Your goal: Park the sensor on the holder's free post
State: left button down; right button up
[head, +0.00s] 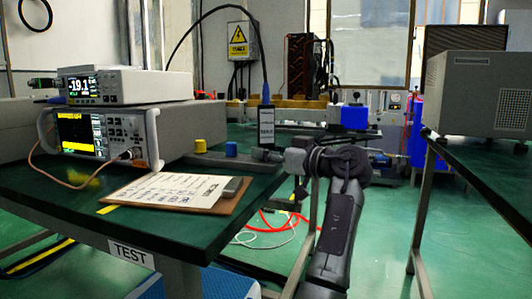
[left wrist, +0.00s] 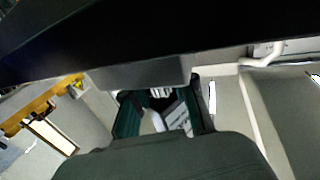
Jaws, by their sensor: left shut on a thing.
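The sensor (head: 266,126) is an upright black block with a pale label, and a blue-ended dark cable rises from its top. My left gripper (head: 280,158) is shut on it near its lower part, at the table's right edge. The holder (head: 212,161) is a low dark base on the table, left of the sensor, with a yellow-capped piece (head: 200,146) and a blue-capped piece (head: 231,149). I cannot make out a bare post, nor whether the sensor touches the holder. The left wrist view is mostly filled by dark close-up shapes. My right gripper is not in view.
Two stacked instruments (head: 100,131) stand at the table's left. A clipboard (head: 170,191) with paper and a grey object lies in front of the holder. The sensor's cable (head: 218,11) arcs overhead to the left. Another table with a grey unit (head: 480,95) is at right.

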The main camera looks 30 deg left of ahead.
pick_arm(q)
jog(key=shift+t, duration=0.3)
jog(key=c, duration=0.9)
grip_release()
jog(key=d, duration=0.4)
jog(key=s+d, duration=0.1)
jog(key=d, duration=0.7)
jog(key=shift+s, duration=0.15)
